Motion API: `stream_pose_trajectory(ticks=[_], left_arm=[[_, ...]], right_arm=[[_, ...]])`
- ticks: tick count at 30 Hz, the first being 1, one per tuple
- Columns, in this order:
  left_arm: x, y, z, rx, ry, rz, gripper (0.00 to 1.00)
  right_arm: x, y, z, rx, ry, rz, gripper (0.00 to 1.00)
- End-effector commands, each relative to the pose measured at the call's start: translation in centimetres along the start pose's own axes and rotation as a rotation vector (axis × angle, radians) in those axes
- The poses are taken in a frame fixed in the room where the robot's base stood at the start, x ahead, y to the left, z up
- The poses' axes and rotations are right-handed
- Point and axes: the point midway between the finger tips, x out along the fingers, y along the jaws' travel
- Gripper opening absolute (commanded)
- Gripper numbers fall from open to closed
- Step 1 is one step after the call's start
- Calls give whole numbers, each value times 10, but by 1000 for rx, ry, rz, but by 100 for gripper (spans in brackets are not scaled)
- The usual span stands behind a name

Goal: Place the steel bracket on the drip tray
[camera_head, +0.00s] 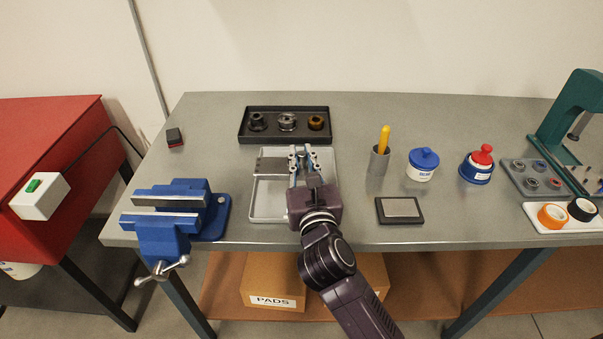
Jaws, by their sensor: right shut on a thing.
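The drip tray (267,218) is a shallow light-grey tray lying near the middle of the bench. My right gripper (303,155) is over the tray, its arm coming in from the front. It is shut on the steel bracket (271,166), a flat grey metal piece that sticks out to the left of the fingers. The bracket is above the tray's left rear part; I cannot tell whether it touches the tray. The gripper and my arm hide part of the tray and the bracket's gripped end. My left gripper is not in view.
A black tray (244,137) with three round parts stands right behind. A blue vise (170,222) is at the left front edge. To the right are a grey cup (378,163) with a yellow-handled tool, a dark flat block (400,208) and a blue-lidded jar (423,163).

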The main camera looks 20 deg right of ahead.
Motion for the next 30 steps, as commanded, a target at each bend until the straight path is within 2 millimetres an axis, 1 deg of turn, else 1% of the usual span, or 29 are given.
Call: stream_pose_trajectory(ticks=[2,7,10,18,21,22,24,27,30], left_arm=[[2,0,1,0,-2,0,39],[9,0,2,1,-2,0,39],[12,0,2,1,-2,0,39],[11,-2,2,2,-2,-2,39],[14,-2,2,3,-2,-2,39],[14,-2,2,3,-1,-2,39],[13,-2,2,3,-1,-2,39],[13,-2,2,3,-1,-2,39],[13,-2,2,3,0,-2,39]], right_arm=[[0,0,-4,2,-3,1,0],[0,0,-30,1,1,0,0],[0,0,-41,1,-1,1,0],[0,0,-41,1,-4,2,0],[0,0,-45,2,-3,2,0],[0,0,-47,0,2,1,15],[0,0,-46,0,2,1,23],[0,0,-46,0,2,1,32],[0,0,-46,0,1,1,32]])
